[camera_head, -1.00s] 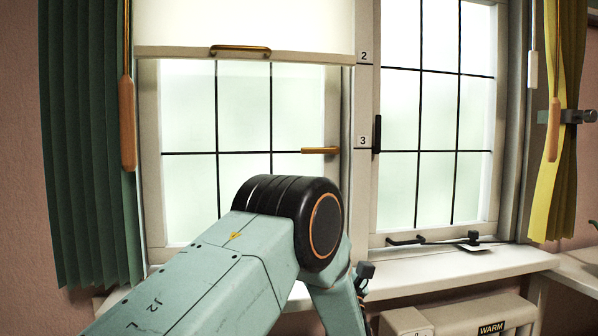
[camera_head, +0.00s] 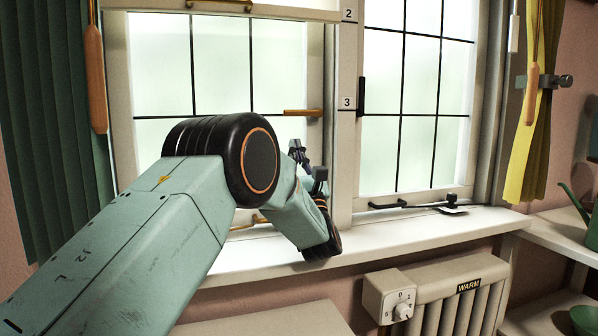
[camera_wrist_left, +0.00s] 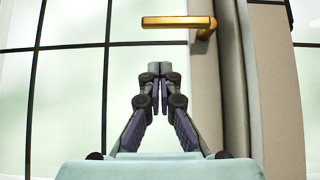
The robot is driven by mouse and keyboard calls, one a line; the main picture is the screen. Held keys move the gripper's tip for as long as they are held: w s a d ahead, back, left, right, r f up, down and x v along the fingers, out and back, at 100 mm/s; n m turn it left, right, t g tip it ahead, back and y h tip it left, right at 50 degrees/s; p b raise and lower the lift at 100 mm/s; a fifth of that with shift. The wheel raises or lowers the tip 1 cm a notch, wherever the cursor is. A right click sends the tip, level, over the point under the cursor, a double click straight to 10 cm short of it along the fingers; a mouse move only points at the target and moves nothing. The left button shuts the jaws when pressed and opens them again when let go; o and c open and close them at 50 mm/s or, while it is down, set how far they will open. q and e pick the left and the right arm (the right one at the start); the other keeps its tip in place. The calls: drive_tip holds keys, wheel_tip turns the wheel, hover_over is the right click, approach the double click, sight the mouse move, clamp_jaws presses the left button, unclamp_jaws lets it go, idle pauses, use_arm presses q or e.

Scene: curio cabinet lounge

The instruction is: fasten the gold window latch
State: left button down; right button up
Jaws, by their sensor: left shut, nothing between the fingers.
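The gold window latch (camera_head: 303,113) sits on the right side of the left window, its handle lying level and pointing left over the glass. In the left wrist view the gold latch (camera_wrist_left: 180,22) is near the top, with its pivot at the right end on the frame. My left gripper (camera_head: 297,150) is below the latch in the head view, partly hidden by my arm. In the left wrist view my left gripper (camera_wrist_left: 160,68) is shut and empty, pointing up below the latch and apart from it in the picture. My right gripper is out of view.
The right window has a black handle (camera_head: 361,95) and a black stay (camera_head: 418,204) at its bottom. A white sill (camera_head: 400,233) runs below, above a radiator (camera_head: 450,285). Green (camera_head: 50,120) and yellow (camera_head: 530,130) curtains hang at the sides.

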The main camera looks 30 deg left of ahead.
sight(302, 113)
use_arm(q)
drive_tip(key=r, duration=0.4)
drive_tip(key=shift+w+a+r+b, duration=0.25)
drive_tip(key=shift+a+r+b, duration=0.05)
drive_tip(key=shift+a, duration=0.05)
drive_tip(key=shift+d+r, duration=0.1)
